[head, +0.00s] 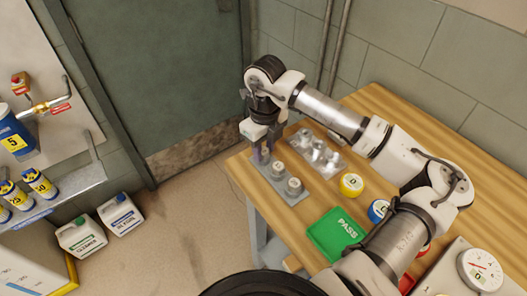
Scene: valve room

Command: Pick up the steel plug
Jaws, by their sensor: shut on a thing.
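My gripper (262,155) points down over the far left end of a flat grey rack (291,197) on the wooden table. It is shut on a steel plug, which is mostly hidden between the fingers. I cannot tell whether the plug still touches the rack. Two round steel pieces (294,186) stand on the same rack, nearer to me than the gripper.
A clear tray (335,167) with several shiny metal parts lies right of the rack. A yellow round piece (351,184), a green PASS tray (337,232) and a gauge (481,270) are nearer. The wooden table (420,120) is bare at the back right.

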